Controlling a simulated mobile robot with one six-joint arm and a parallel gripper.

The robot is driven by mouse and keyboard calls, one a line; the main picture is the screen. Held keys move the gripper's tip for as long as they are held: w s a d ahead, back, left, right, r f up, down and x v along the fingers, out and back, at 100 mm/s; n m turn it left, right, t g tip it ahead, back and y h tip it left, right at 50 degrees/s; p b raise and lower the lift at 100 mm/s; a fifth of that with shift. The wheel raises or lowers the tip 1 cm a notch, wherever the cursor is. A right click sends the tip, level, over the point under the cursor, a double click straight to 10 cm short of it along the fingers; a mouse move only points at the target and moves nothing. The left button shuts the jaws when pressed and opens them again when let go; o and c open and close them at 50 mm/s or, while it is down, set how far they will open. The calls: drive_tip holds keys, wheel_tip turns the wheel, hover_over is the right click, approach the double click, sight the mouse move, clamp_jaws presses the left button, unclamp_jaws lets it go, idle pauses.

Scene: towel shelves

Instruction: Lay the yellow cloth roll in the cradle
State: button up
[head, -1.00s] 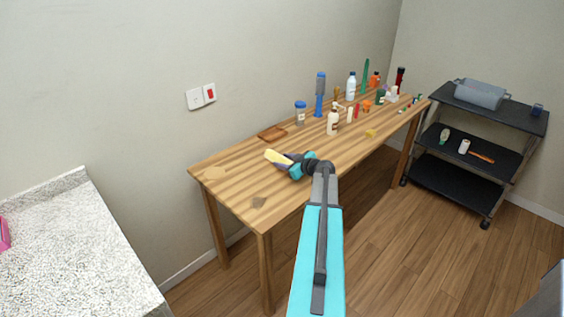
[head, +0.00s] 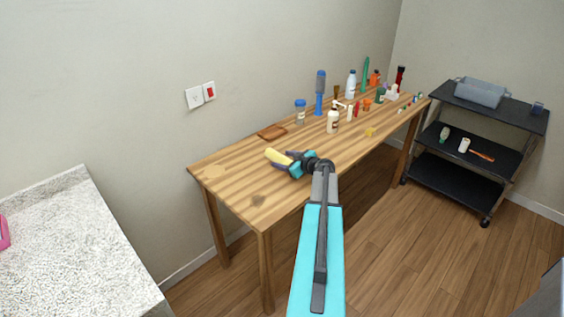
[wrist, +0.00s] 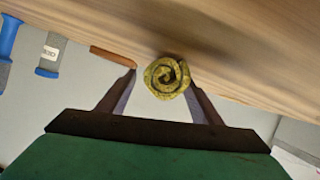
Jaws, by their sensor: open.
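The yellow cloth roll (head: 277,156) is at the near left part of the wooden table, at the tip of my arm. In the wrist view the roll (wrist: 166,77) shows end-on as a yellow-green spiral, close to the table surface. My gripper (wrist: 163,82) is open, with one finger on each side of the roll. The roll looks nearer the right finger; I cannot tell whether they touch. A low brown wooden piece (head: 272,132) lies behind the roll near the wall, also seen in the wrist view (wrist: 112,57); I cannot tell whether it is the cradle.
The wooden table (head: 232,185) holds a blue-capped jar (head: 300,112), a white pump bottle (head: 332,121), a blue bottle (head: 320,95) and several others toward its far right. Its near left end is mostly clear. A black shelf cart (head: 455,183) stands right; a speckled counter (head: 80,245) is left.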

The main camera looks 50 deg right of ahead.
drive_tip(key=shift+r, duration=0.1)
drive_tip(key=b+v, duration=0.3)
drive_tip(key=v, duration=0.9)
idle(0.4)
